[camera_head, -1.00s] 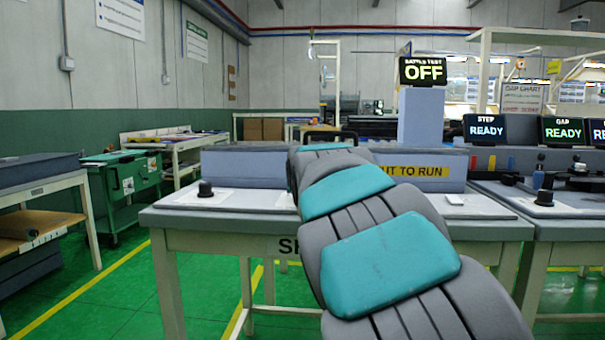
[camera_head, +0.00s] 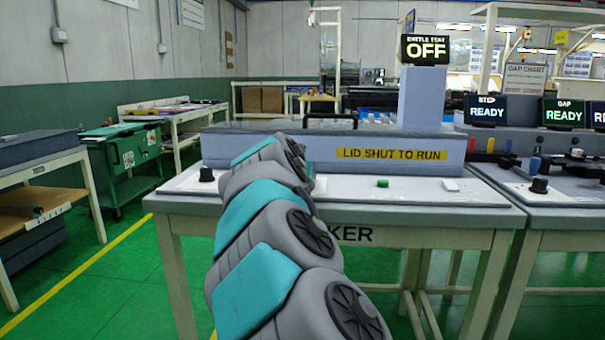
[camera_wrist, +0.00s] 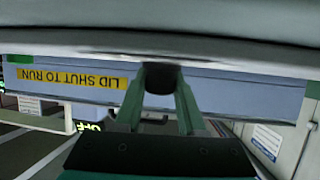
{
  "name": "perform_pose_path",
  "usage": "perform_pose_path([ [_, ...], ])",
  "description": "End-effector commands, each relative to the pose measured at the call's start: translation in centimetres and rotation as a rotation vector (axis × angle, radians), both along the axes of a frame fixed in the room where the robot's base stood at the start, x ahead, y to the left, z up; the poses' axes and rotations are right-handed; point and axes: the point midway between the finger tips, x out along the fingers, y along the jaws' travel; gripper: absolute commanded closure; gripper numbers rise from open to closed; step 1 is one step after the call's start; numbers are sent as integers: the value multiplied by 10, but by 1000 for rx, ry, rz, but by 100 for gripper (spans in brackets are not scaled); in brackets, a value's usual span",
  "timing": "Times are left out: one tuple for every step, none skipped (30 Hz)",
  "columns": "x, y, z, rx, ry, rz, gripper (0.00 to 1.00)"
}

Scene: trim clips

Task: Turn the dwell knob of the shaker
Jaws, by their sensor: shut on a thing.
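The shaker (camera_head: 250,152) is a long grey-blue box with a yellow LID SHUT TO RUN label on a pale bench. In the wrist view, which is upside down, my gripper (camera_wrist: 160,97) has its two green fingers shut on a black knob (camera_wrist: 160,78) on the shaker's front panel. No lettering beside it is readable, and its pointer is hidden. In the head view my arm hides the gripper and this knob. Another black knob (camera_head: 206,174) stands at the panel's left end, free of the gripper. The sign (camera_head: 426,49) above the shaker reads OFF.
A green button (camera_head: 383,183) and a white switch (camera_head: 450,185) sit on the panel to the right of my arm. A neighbouring bench (camera_head: 560,200) with a black knob (camera_head: 539,185) adjoins on the right. Green floor lies open at the left.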

Motion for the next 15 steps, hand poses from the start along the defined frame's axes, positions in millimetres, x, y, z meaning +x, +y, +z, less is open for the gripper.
perform_pose_path([
  [0,-1,1,0,-1,-1,100],
  [0,-1,1,1,-1,0,100],
  [0,-1,1,1,-1,0,100],
  [0,-1,1,1,-1,0,100],
  [0,-1,1,1,-1,0,100],
  [0,-1,1,1,-1,0,100],
  [0,-1,1,1,-1,0,100],
  [0,-1,1,1,-2,0,59],
  [0,-1,1,1,-1,0,54],
  [0,-1,1,1,-1,0,51],
  [0,0,1,1,-1,0,48],
  [0,0,1,1,-1,0,43],
  [0,0,1,1,-1,1,40],
  [0,0,1,0,-1,1,36],
  [0,0,1,0,-1,1,32],
])
